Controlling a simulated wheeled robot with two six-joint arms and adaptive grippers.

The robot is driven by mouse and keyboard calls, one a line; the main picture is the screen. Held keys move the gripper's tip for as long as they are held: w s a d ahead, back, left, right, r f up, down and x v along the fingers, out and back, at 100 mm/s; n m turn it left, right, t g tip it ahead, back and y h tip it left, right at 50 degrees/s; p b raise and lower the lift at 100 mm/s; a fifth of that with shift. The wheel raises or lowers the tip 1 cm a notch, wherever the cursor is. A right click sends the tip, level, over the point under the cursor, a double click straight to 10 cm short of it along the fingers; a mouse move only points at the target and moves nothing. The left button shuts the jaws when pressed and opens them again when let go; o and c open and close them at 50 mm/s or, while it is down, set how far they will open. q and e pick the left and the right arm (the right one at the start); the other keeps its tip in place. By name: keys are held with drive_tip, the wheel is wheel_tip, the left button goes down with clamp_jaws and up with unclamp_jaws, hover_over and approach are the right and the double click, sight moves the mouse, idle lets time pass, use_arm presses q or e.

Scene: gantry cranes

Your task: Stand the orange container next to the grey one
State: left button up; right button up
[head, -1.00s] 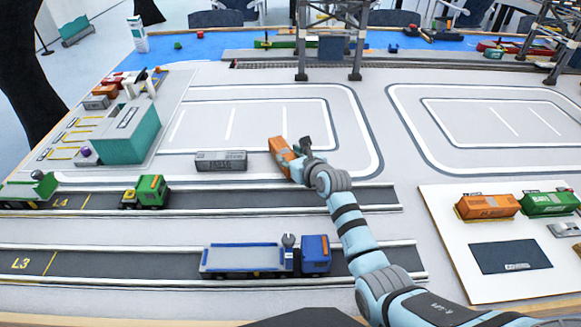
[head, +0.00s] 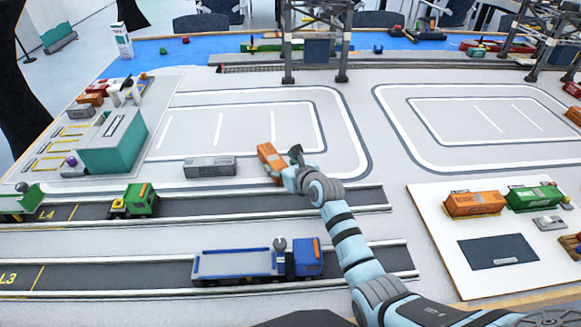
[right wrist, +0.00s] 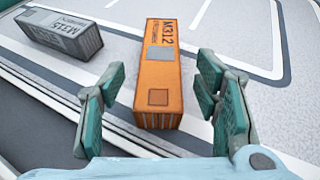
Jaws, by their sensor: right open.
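The orange container (head: 270,156) marked M312 stands on the light board, just right of the grey container (head: 209,167), with a gap between them. In the right wrist view the orange container (right wrist: 158,75) lies beyond my open fingers, and the grey container (right wrist: 62,33) marked M315 is to its left, turned at an angle to it. My right gripper (head: 283,167) is at the near end of the orange container. In the right wrist view the right gripper (right wrist: 160,112) has its fingers wide apart, one on each side of the container's near end. My left gripper is not in view.
A green truck (head: 133,201) and a blue truck (head: 260,263) stand on the lanes in front. A white board (head: 455,241) at right carries another orange container (head: 475,203) and a green one (head: 536,198). A teal building (head: 113,143) is at left.

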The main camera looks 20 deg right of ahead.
drive_tip(key=p+v, duration=0.3)
drive_tip(key=v, duration=0.7)
drive_tip(key=shift+s+r, duration=0.15)
drive_tip(key=shift+s, duration=0.1)
